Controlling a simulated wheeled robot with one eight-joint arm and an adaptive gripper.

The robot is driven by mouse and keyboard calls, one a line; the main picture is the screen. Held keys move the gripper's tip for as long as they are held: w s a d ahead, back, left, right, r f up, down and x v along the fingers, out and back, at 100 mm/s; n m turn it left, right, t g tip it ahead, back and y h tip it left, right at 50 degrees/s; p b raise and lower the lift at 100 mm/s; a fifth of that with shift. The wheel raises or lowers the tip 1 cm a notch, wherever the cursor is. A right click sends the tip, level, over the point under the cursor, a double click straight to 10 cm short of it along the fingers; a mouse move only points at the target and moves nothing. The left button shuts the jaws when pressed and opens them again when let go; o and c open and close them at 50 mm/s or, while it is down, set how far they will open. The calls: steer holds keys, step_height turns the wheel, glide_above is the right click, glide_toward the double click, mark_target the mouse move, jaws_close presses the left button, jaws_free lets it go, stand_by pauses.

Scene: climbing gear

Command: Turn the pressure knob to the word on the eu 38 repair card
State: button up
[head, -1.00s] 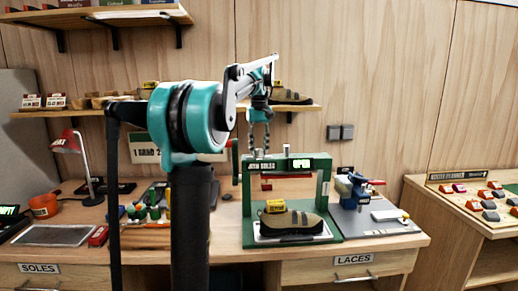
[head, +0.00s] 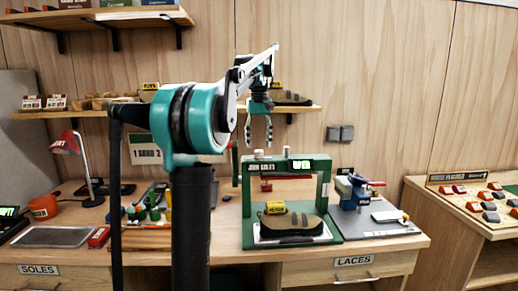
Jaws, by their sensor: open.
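My gripper (head: 258,131) hangs open and empty above the left part of the green press (head: 247,215), its fingers pointing down. Two small knobs stand on top of the press's crossbeam: a left knob (head: 259,154) just below my fingertips and a right knob (head: 287,150). I cannot tell which is the pressure knob. A lit green display (head: 301,164) sits on the beam; its word is too blurred to read surely. A climbing shoe (head: 292,224) with a yellow tag (head: 275,207) lies in the press. I cannot make out an EU 38 repair card.
A shelf (head: 220,110) with shoes runs behind my arm. A blue vice (head: 352,187) stands right of the press. A red lamp (head: 68,143), a grey tray (head: 55,237) and small tools are at left. A route planner board (head: 460,179) is at far right.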

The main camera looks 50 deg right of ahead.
mark_target(259, 151)
step_height(259, 151, up, 9)
stand_by(0.3)
steer(key=shift+f, duration=0.1)
stand_by(0.5)
